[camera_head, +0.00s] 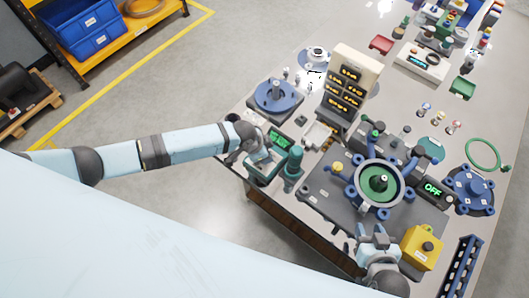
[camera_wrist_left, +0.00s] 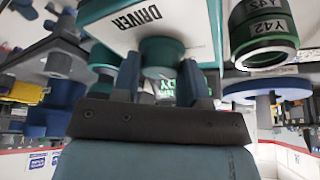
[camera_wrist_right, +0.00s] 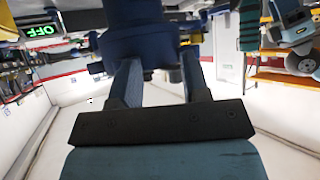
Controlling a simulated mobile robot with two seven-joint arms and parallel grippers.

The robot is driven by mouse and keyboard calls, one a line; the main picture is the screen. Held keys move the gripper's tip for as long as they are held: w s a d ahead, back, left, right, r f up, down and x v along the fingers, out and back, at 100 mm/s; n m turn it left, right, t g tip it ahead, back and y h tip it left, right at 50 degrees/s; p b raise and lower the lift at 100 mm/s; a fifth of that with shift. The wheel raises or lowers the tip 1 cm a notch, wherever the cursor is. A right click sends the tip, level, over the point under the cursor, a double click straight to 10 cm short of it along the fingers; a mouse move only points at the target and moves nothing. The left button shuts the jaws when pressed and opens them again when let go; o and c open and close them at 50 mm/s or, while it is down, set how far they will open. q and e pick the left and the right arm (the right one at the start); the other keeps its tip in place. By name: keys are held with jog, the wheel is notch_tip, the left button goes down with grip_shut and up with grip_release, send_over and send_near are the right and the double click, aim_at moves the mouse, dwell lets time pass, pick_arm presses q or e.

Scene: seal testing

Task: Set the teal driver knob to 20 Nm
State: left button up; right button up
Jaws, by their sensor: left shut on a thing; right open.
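The driver (camera_head: 262,172) is a white and teal box at the table's near left edge, with a green-lit display (camera_head: 278,139) that is too small to read. In the left wrist view its face, lettered DRIVER (camera_wrist_left: 138,18), is above my fingers. My left gripper (camera_wrist_left: 160,72) is shut on the round teal knob (camera_wrist_left: 162,50), with a finger on each side. The display there is partly hidden behind the fingers. In the head view my left gripper (camera_head: 258,155) covers the knob. My right gripper (camera_head: 375,236) is open by the near side of the blue clamped fixture (camera_head: 352,192).
A blue round fixture (camera_head: 275,97) is behind the driver. A yellow box (camera_head: 421,248) is right of my right gripper. A display reads OFF (camera_head: 433,189).

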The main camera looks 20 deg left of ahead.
pick_arm(q)
jog(key=m+b, duration=0.1)
jog(key=m, duration=0.1)
jog(key=m+g+b, duration=0.1)
jog(key=m, duration=0.1)
jog(key=shift+w+f+m+g+h+b, duration=0.15)
jog(key=shift+f+m+g+h+b, duration=0.05)
jog(key=shift+m+g+h+b, duration=0.15)
jog(key=shift+m+g+b, duration=0.45)
jog(key=shift+m+b, duration=0.45)
jog(key=shift+m, duration=0.35)
jog(key=shift+r+m+g+b, duration=0.15)
jog(key=shift+m+g+b, duration=0.6)
jog(key=shift+m, duration=0.65)
pick_arm(e)
jog(key=shift+a+f, duration=0.2)
jog(key=shift+f, duration=3)
pick_arm(q)
jog(key=o, duration=0.9)
pick_arm(e)
jog(key=shift+a+r, duration=0.1)
jog(key=shift+r, duration=0.05)
